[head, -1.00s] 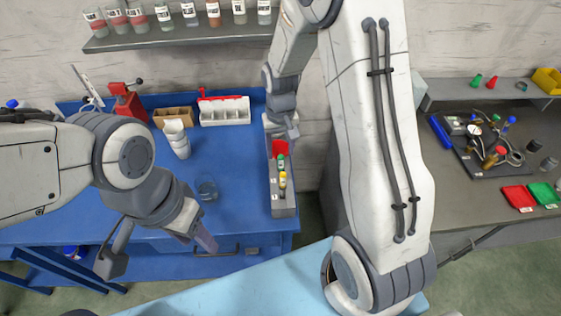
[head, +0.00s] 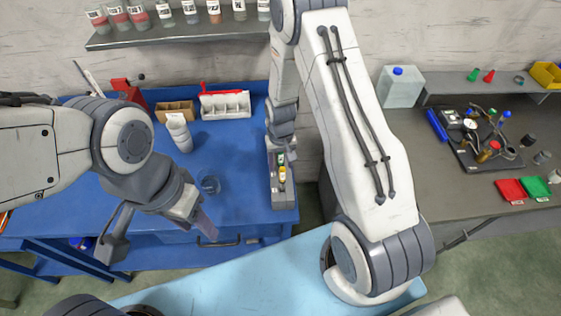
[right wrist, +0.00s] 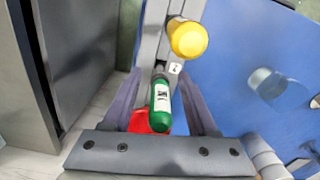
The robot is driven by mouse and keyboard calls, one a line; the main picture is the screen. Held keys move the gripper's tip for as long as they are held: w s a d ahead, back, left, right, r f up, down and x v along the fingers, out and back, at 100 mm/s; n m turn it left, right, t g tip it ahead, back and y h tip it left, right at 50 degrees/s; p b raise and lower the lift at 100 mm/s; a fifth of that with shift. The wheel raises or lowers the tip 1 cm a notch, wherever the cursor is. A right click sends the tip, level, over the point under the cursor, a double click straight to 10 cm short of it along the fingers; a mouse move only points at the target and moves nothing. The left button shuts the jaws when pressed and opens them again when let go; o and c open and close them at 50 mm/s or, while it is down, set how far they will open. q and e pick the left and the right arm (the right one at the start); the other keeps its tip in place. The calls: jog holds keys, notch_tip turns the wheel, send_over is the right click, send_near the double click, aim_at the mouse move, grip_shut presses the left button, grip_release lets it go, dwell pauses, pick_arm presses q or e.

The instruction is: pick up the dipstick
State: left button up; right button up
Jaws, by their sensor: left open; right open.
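No part is plainly recognisable as the dipstick. A narrow grey rack (head: 284,197) at the right edge of the blue table holds a yellow-topped item (head: 282,175) and a green-handled item with a white label (right wrist: 161,105). The yellow top also shows in the right wrist view (right wrist: 187,38). My right gripper (right wrist: 160,85) is open, its fingers on either side of the green handle; I cannot tell if they touch it. A red piece (right wrist: 150,122) shows behind the green handle. My left gripper (head: 158,236) is open and empty near the table's front edge.
Stacked white cups (head: 179,134), a clear glass (head: 209,185), a white divided bin (head: 225,105) and a brown box (head: 175,112) stand on the blue table (head: 235,150). A grey bench (head: 440,190) with tools and red and green trays is at the right.

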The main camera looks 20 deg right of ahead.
grip_shut()
jog(key=shift+r, duration=0.15)
